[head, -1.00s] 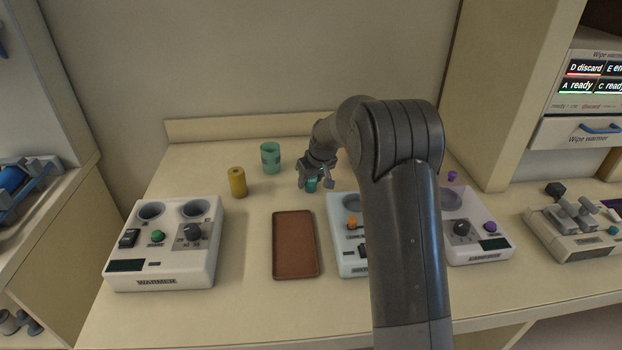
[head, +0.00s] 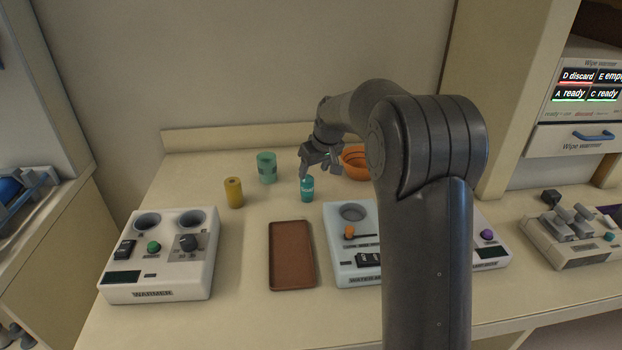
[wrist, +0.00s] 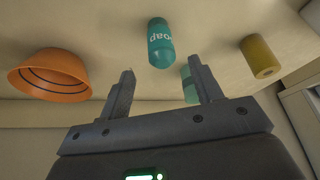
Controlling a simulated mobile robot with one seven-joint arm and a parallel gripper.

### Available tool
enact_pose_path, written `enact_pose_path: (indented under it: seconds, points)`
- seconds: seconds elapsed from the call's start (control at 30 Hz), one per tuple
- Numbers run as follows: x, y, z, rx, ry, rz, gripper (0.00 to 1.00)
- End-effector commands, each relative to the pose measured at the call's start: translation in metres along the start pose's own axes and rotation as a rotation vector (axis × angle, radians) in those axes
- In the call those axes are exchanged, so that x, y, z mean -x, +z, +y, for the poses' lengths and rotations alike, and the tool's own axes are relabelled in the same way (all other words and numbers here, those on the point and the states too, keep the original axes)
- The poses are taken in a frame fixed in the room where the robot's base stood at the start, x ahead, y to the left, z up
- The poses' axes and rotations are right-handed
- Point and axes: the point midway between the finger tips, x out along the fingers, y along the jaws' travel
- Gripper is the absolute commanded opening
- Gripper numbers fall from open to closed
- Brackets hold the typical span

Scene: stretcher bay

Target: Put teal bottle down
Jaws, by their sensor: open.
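The teal bottle (head: 307,189) stands upright on the counter, behind the brown tray. In the wrist view the teal bottle (wrist: 160,43) shows white lettering and lies beyond the fingertips, clear of them. My gripper (head: 311,172) is above and just behind the bottle in the head view. In the wrist view my gripper (wrist: 162,80) has its two fingers spread wide with nothing between them.
A teal cup (head: 266,167) and a yellow cylinder (head: 233,192) stand to the left. An orange bowl (head: 356,164) is close on the right, partly behind my arm. The brown tray (head: 292,255) is empty, between the warmer (head: 160,255) and another white device (head: 350,230).

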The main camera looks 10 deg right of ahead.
Motion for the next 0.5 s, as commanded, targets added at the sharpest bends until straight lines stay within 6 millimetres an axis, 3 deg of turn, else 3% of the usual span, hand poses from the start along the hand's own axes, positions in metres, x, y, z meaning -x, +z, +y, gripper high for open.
enact_pose_path:
  seconds: [0.27, 0.5]
  points:
    - [0.032, 0.007, -0.004, -0.008, 0.008, 0.002, 0.59]
    - [0.102, 0.051, -0.029, -0.075, 0.05, 0.012, 0.59]
